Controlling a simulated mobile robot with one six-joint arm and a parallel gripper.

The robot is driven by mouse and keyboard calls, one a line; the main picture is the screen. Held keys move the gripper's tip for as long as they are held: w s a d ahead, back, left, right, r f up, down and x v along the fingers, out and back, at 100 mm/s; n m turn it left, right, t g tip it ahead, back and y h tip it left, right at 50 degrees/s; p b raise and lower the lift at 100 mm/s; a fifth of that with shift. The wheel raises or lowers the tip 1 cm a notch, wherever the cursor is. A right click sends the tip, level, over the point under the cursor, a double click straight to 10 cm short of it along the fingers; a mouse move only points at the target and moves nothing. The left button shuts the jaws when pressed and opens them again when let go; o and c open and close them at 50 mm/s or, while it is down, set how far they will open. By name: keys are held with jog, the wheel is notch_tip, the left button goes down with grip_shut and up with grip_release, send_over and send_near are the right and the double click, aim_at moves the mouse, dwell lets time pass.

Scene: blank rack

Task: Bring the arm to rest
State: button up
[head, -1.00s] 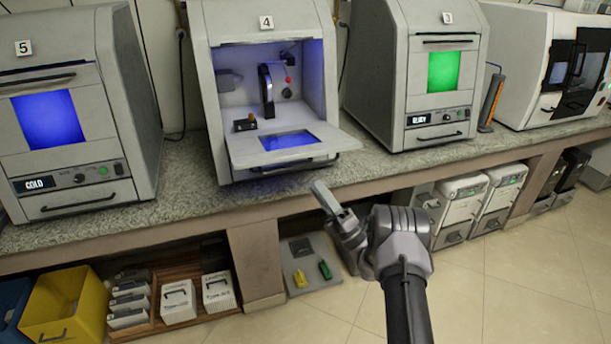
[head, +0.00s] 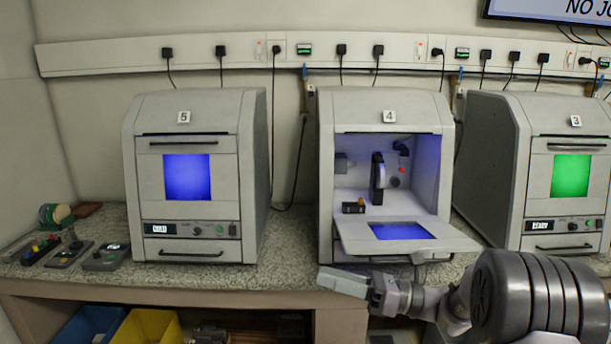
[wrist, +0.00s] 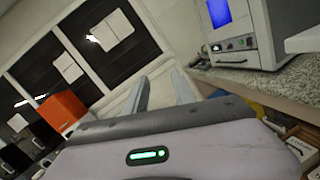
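My gripper (head: 345,283) is in front of the counter edge in the head view, below the open door of machine 4 (head: 330,170). Its arm comes in from the lower right. In the wrist view the two fingers of my gripper (wrist: 162,88) stand apart with nothing between them. A green light glows on the gripper's body.
Machine 4's door (head: 355,240) is lowered and juts out just above my gripper. Machine 5 (head: 255,170) is closed with a blue window; machine 3 (head: 525,205) has a green one. A yellow bin (head: 150,328) sits below the counter (head: 285,262). The wrist view shows an orange box (wrist: 62,112).

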jog(key=s+a+r+n+g+h, duration=0.1)
jog(key=s+a+n+g+h, duration=0.2)
jog(key=s, duration=0.4)
jog(key=s+a+r+n+g+h, duration=0.1)
jog(key=s+a+n+g+h, duration=0.15)
jog(key=s+n, duration=0.45)
jog(key=s+d+f+n+t+h, duration=0.1)
jog(key=s+d+n+t+h, duration=0.2)
jog(key=s+d+n+h, duration=0.2)
jog(key=s+d+f+n+t+h, duration=0.2)
jog(key=s+d+n+t+h, duration=0.2)
jog(key=s, duration=0.5)
jog(key=d+n+h, duration=0.1)
jog(key=h, duration=0.1)
jog(key=shift+s+f+n+h, duration=0.15)
jog(key=shift+f+n+h, duration=0.15)
jog(key=shift+n+h, duration=0.1)
jog(key=shift+a, duration=0.1)
